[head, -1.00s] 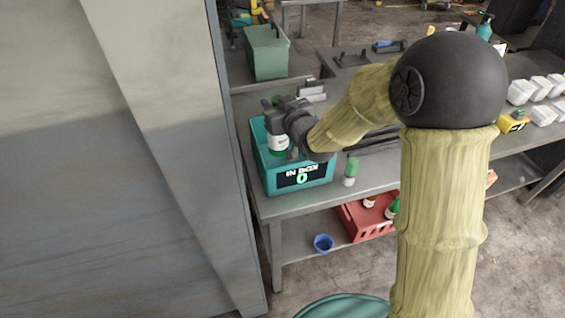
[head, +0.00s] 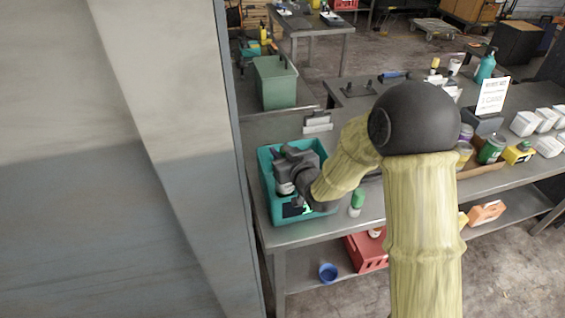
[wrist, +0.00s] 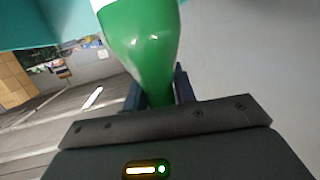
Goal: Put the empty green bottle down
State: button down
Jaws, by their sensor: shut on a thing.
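The green bottle (wrist: 148,45) with a white label fills the top middle of the wrist view. My gripper (wrist: 160,95) is shut on its narrow end. In the head view my gripper (head: 290,168) is over the teal in box (head: 268,192), low between its walls. Only a pale bit of the bottle (head: 285,188) shows below the gripper there. The bottle's lower end is hidden, so I cannot tell whether it touches the box floor. The box's front sign is partly covered by my arm.
Another green and white bottle (head: 356,202) stands on the metal table right of the box. A red crate (head: 366,252) and blue cup (head: 328,272) are on the lower shelf. A tall grey panel (head: 150,150) stands at left.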

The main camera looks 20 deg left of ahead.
jog(key=shift+f+p, duration=0.4)
jog(key=shift+f, duration=1.6)
jog(key=shift+f, duration=0.2)
jog(key=c, duration=1.1)
grip_release()
jog(key=shift+c, duration=0.2)
jog(key=shift+r, duration=0.15)
jog(key=b+v, duration=0.3)
jog(key=v, duration=0.9)
jog(key=shift+r, duration=0.1)
